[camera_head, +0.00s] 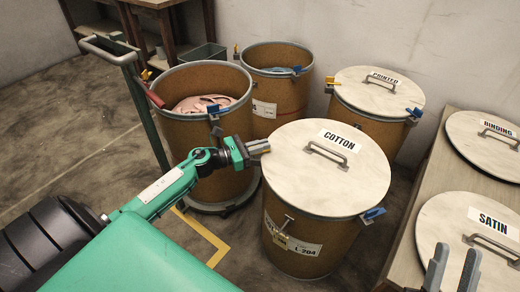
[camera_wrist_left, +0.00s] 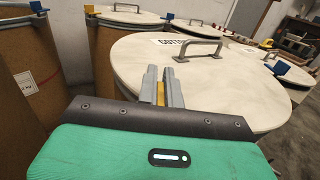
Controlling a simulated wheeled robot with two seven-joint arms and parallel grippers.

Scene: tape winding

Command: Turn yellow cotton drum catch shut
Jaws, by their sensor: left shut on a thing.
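The cotton drum (camera_head: 300,240) is a brown barrel with its pale lid (camera_head: 300,185) lying on top, marked COTTON, with a grey handle. My left gripper (camera_head: 260,147) is at the lid's far left rim. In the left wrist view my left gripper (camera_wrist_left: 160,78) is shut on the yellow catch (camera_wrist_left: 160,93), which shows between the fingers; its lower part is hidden. A blue catch (camera_head: 373,214) is on the cotton drum's right rim. My right gripper (camera_head: 450,275) shows at the bottom right, its fingers apart and nothing between them.
An open drum (camera_head: 205,130) with pink cloth stands close to my left arm. Another open drum (camera_head: 278,85) and the lidded printed drum (camera_head: 378,115) stand behind. The satin lid (camera_head: 450,215) and binding lid (camera_head: 475,150) lie on a table at right.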

